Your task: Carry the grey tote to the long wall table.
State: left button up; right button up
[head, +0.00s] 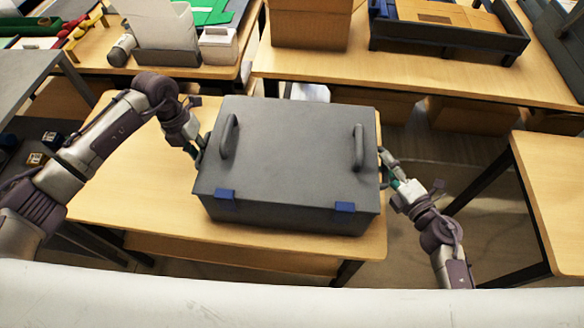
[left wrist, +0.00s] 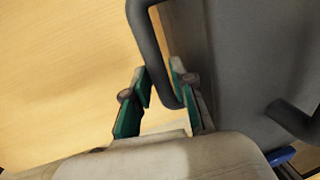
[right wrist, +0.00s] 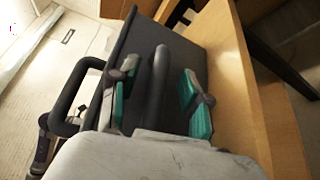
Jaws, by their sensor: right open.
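The grey tote (head: 290,150) is a dark closed box with two upright handles on top and two blue latches at its front. It rests on a small wooden table (head: 115,185). My left gripper (head: 197,150) is at its left side. In the left wrist view, its green-padded fingers (left wrist: 160,95) stand apart on either side of a grey bar handle (left wrist: 158,60), close to the right finger. My right gripper (head: 388,168) is at the right side. In the right wrist view, its open fingers (right wrist: 157,95) straddle a side handle (right wrist: 158,75).
Another table (head: 555,195) stands at the right, with a floor gap between. A grey table (head: 25,75) is at the left.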

pick_arm(q)
jog(key=shift+d+f, duration=0.15)
jog(key=shift+f, duration=0.6)
pick_arm(e)
jog(key=shift+x, duration=0.75)
pick_arm(q)
jog(key=shift+c, duration=0.2)
pick_arm(e)
jog(key=shift+c, duration=0.2)
pick_arm(q)
grip_shut()
pick_arm(e)
jog(key=c, duration=0.5)
grip_shut()
pick_arm(q)
jog(key=shift+w+r, duration=0.1)
jog(key=shift+r, duration=0.15)
pick_arm(e)
jog(key=shift+r, duration=0.2)
